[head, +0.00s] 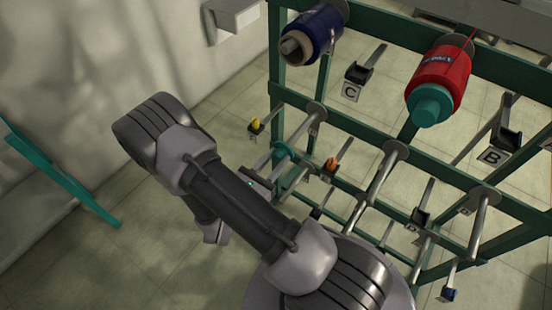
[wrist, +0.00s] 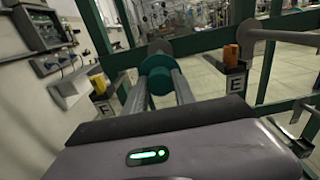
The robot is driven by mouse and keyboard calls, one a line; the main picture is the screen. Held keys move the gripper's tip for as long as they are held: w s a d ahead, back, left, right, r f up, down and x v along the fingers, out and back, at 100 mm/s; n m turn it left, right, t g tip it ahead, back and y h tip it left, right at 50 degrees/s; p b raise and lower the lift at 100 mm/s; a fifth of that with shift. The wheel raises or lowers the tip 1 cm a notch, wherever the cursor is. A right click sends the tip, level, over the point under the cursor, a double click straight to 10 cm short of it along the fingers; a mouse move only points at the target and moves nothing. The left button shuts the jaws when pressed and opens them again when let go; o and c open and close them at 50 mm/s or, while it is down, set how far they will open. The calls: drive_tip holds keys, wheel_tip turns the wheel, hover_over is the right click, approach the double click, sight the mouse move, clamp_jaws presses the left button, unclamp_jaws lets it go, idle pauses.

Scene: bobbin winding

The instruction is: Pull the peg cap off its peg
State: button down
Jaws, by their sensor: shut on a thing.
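The teal peg cap (wrist: 157,66) sits at the near end of a grey peg in the wrist view. It also shows in the head view (head: 284,150), partly hidden by my gripper. My gripper (wrist: 160,84) is shut on the cap, with one finger on each side. In the head view my gripper (head: 276,164) reaches to it from the lower left. The peg's round grey flange (head: 316,109) is on the green rack behind the cap. The exact gap between cap and flange is hard to tell.
The green rack (head: 350,124) holds several bare pegs beside my gripper. A blue bobbin (head: 316,34) and a red bobbin (head: 444,72) with a teal cap (head: 429,105) sit on the upper row. Floor to the left is mostly clear, beside a teal frame (head: 62,172).

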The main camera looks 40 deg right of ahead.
drive_tip(key=v, duration=0.6)
idle(0.9)
